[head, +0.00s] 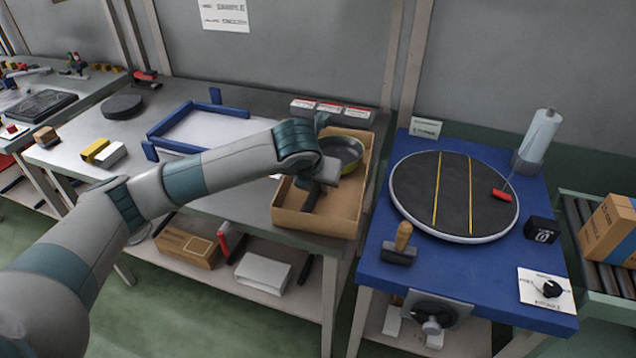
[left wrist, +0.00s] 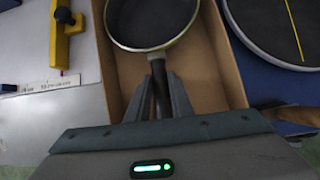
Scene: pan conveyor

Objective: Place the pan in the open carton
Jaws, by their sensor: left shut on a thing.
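The pan (head: 342,152) is dark inside with a yellow-green rim, and it shows at the back of the open carton (head: 318,222). In the left wrist view the pan (left wrist: 150,22) lies between the walls of the brown carton (left wrist: 213,75). My left gripper (left wrist: 158,80) is shut on the pan's dark handle. In the head view my left gripper (head: 318,185) is over the carton and hides part of the pan and handle. I cannot tell whether the pan touches the carton floor. My right gripper is not in view.
A round dark turntable (head: 455,195) stands on the blue table to the right. A wooden-handled tool (head: 401,243) lies near its front. A blue frame (head: 185,120) is left of the carton, and small boxes (head: 330,110) stand behind it.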

